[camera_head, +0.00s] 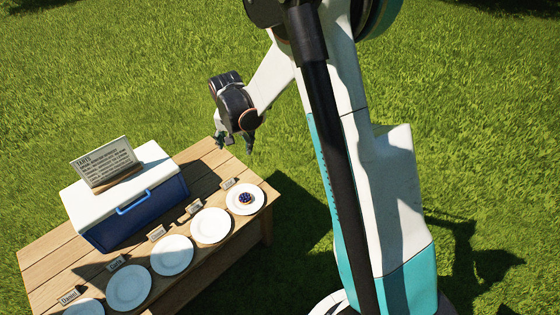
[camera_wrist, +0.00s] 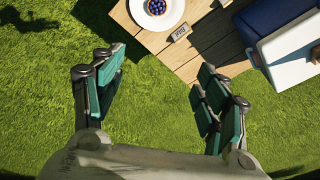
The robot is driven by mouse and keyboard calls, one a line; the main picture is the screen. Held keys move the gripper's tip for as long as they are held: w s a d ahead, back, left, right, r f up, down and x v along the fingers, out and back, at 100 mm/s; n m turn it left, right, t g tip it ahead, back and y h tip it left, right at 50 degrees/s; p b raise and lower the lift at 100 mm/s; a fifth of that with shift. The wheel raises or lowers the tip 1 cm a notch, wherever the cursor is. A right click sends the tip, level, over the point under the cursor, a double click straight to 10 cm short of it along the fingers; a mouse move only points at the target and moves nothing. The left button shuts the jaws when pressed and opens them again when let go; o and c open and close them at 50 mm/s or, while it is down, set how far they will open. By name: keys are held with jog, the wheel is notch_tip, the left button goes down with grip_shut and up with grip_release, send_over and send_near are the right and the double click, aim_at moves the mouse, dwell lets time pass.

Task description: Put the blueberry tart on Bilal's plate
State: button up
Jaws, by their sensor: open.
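The blueberry tart (camera_head: 246,197) is a small round tart with dark blue berries. It sits on the white plate (camera_head: 259,206) at the table's right end. In the wrist view the tart (camera_wrist: 156,6) is at the top edge on its plate (camera_wrist: 172,21). The name card (camera_wrist: 180,34) beside that plate bears a short word that may be "Bilal"; it is too small to be sure. My gripper (camera_head: 234,141) is open and empty, off the table's far right corner, apart from the tart. Its spread fingers (camera_wrist: 158,72) show in the wrist view with grass between them.
Several more white plates (camera_head: 210,225) line the table's (camera_head: 205,157) near edge, each with a name card; the lower-left card (camera_head: 69,297) reads "Daniel". A blue cooler (camera_head: 135,214) with a white lid stands behind them, carrying a sign (camera_head: 104,163). Grass surrounds the table.

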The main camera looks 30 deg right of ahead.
jog(key=s+r+n+t, duration=0.2)
jog(key=s+r+n, duration=0.1)
jog(key=s+r, duration=1.15)
jog(key=s+r+n+t, duration=0.1)
jog(key=s+r+n, duration=0.1)
jog(key=s, duration=0.6)
jog(key=s+r+n+t, duration=0.1)
jog(key=s+r+n, duration=0.1)
jog(key=s, duration=0.5)
jog(key=shift+s+d+r+y, duration=0.4)
jog(key=shift+r, duration=0.15)
